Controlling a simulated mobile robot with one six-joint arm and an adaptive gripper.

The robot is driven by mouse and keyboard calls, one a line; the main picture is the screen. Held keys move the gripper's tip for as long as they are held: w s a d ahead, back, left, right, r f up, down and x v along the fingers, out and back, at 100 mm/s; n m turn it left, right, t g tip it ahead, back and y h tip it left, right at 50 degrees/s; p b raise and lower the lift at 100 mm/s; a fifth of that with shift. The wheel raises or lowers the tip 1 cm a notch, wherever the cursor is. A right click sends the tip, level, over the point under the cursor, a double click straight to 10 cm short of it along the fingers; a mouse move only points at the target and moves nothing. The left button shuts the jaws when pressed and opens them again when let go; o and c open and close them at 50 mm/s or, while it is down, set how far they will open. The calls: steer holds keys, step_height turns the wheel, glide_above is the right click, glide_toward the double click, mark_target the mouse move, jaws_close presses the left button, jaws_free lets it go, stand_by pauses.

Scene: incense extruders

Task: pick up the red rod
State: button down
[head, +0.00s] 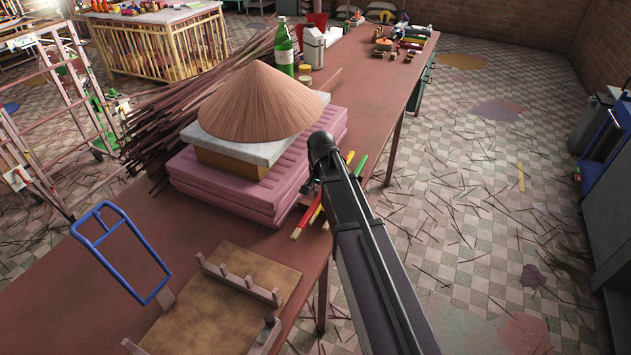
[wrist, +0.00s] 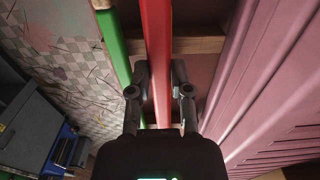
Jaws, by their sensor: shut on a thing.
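The red rod (wrist: 156,30) runs lengthwise between the two fingers of my gripper (wrist: 160,80) in the wrist view. The fingers are shut on it, one on each side. In the head view the near end of the red rod (head: 301,226) shows beside the pink stack, and my arm hides part of its length. A green rod (wrist: 113,48) lies to the left of the red rod in the wrist view; it also shows in the head view (head: 361,166). A yellow rod (head: 316,213) lies close to the red one. My gripper is mostly hidden behind my arm in the head view.
A pink stack (head: 225,192) with a cone of sticks (head: 258,103) stands left of the rods. A wooden crosspiece (wrist: 195,45) lies under the rods. A wooden board (head: 215,310) and blue-framed tool (head: 110,235) are nearer. The table's right edge is close.

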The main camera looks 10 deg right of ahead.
mark_target(308, 216)
steer(key=shift+s+a+r, duration=0.1)
steer(key=shift+s, duration=1.05)
steer(key=shift+s+a+r, duration=0.1)
steer(key=shift+s, duration=1)
